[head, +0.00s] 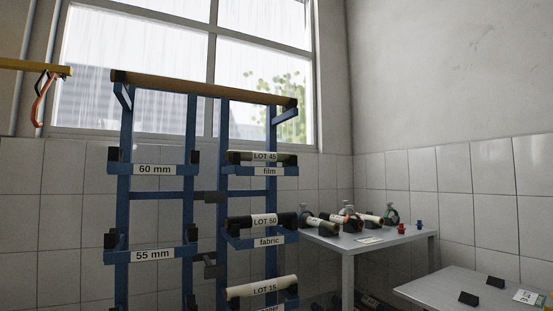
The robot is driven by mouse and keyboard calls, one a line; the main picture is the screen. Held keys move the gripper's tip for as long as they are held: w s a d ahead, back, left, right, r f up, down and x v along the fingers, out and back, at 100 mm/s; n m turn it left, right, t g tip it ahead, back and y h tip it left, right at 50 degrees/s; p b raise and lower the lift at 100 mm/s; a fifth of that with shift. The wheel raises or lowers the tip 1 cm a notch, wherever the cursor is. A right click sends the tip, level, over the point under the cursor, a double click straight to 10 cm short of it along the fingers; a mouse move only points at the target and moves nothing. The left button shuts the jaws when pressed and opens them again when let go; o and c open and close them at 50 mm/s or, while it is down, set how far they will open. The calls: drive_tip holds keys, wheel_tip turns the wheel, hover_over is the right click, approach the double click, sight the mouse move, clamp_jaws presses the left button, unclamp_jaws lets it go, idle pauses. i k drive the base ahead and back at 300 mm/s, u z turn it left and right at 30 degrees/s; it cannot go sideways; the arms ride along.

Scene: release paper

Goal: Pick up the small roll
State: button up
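A blue rack holds a roll labelled LOT 45 (240,157) above a "film" label, a dark roll labelled LOT 50 (240,221) above "fabric", and a pale roll labelled LOT 15 (240,291) at the bottom. A long brown roll (200,86) lies across the top of the rack. Short rolls lie on the grey table to the right, including a dark-ended one (320,226) and a pale one (370,218). I cannot tell which one is the small roll. My gripper is not in view.
The blue rack (127,210) has empty-looking "60 mm" and "55 mm" holders. The grey table (347,247) also holds small red and blue items. A lower table (455,284) with black blocks stands front right. A yellow beam (30,66) with an orange strap hangs upper left.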

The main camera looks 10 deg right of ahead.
sight(250, 157)
drive_tip(key=z, duration=0.35)
drive_tip(key=i, duration=0.9)
drive_tip(key=z, duration=0.05)
